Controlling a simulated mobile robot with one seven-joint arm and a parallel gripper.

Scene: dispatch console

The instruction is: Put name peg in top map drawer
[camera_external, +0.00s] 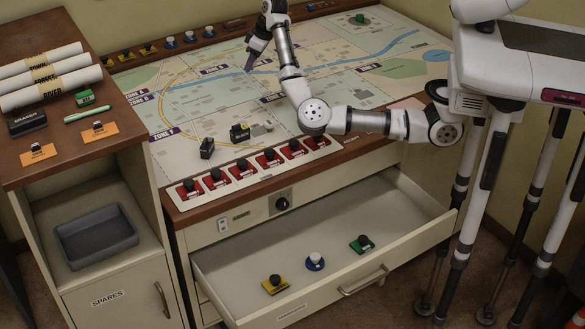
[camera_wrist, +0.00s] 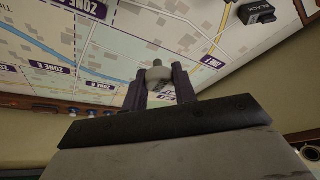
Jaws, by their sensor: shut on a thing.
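My gripper (camera_external: 252,62) is above the map table (camera_external: 190,85), toward its back. The peg cannot be made out in the external view. The top map drawer (camera_external: 223,277) is pulled open at the front of the table.
Two dark pieces (camera_external: 207,148) (camera_external: 239,132) stand on the map's near left. A green piece (camera_external: 360,18) stands at the back. Red cards with black knobs (camera_external: 242,170) line the front edge. A side cabinet (camera_external: 140,122) stands left. Free floor shows between drawer pieces.

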